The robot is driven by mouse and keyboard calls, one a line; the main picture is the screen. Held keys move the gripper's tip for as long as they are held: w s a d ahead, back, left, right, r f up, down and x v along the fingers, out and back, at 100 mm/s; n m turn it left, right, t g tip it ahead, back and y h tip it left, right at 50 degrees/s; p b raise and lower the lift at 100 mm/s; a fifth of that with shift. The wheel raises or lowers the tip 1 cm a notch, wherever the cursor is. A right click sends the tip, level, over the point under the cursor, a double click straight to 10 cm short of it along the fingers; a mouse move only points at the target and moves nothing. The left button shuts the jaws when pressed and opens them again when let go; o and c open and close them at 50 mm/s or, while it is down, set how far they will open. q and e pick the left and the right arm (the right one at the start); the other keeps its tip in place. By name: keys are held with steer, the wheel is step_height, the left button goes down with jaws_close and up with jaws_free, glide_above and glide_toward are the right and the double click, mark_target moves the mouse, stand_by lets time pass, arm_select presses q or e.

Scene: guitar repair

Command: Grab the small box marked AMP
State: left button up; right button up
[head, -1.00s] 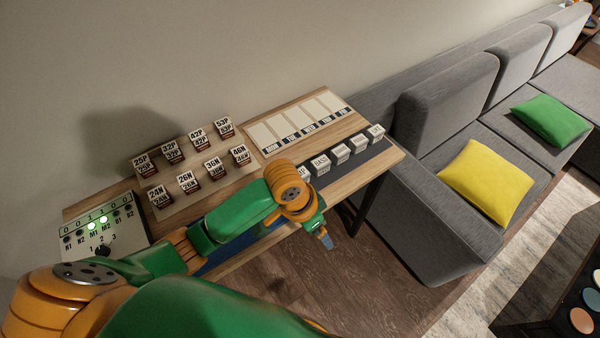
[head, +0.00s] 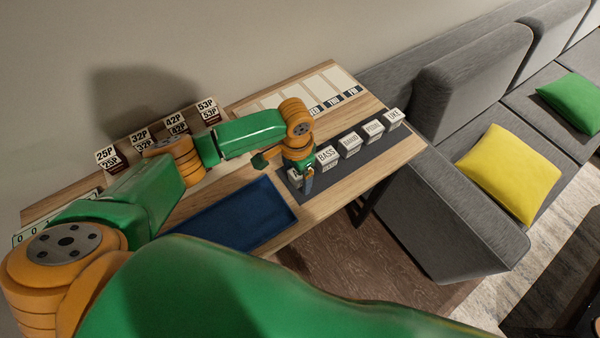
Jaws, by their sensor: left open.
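A row of small white boxes stands on a dark strip on the wooden table. The leftmost box (head: 294,175) is mostly hidden by my left gripper (head: 306,186), and its label cannot be read now; a second earlier its label ended in "MP". My left gripper is open and points down at this box, right over or beside it; whether it touches cannot be told. The box marked BASS (head: 327,155) is just right of the gripper. My right gripper is out of view.
More small boxes continue to the right, the last marked UKE (head: 393,117). A blue tray (head: 228,222) lies left of the gripper. Number cards such as 53P (head: 207,106) and a weekday board (head: 345,80) stand behind. A grey sofa (head: 440,190) adjoins the table's right end.

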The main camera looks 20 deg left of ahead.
arm_select(q)
steer(key=shift+w+a+f, duration=0.15)
steer(key=shift+w+f, duration=0.25)
steer(key=shift+w, duration=0.15)
steer(key=shift+s+r, duration=0.15)
steer(key=shift+s, duration=0.1)
steer(key=c, duration=1.3)
steer(key=shift+w, duration=0.1)
jaws_close()
